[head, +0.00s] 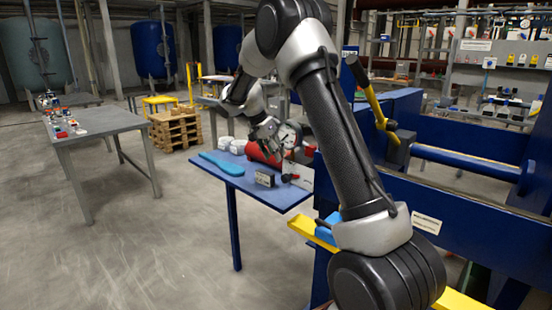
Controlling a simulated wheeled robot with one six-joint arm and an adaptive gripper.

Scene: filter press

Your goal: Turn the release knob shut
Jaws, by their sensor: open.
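A red pump body (259,153) stands on a blue side table (228,183), with a round white-faced gauge (288,135) above it. A small dark knob-like part (286,178) shows at its near side; it looks like the release knob, but it is too small to tell how it is turned. My gripper (272,149) is open, just above and in front of the red body, left of the gauge. It hides part of the body. I cannot tell whether the fingers touch anything.
A teal flat tool (222,163), white rolls (237,146) and a small dark box (265,179) lie on the blue table. The blue press frame with a yellow lever (374,104) stands at right. A grey bench (95,124) is at left, with clear floor between.

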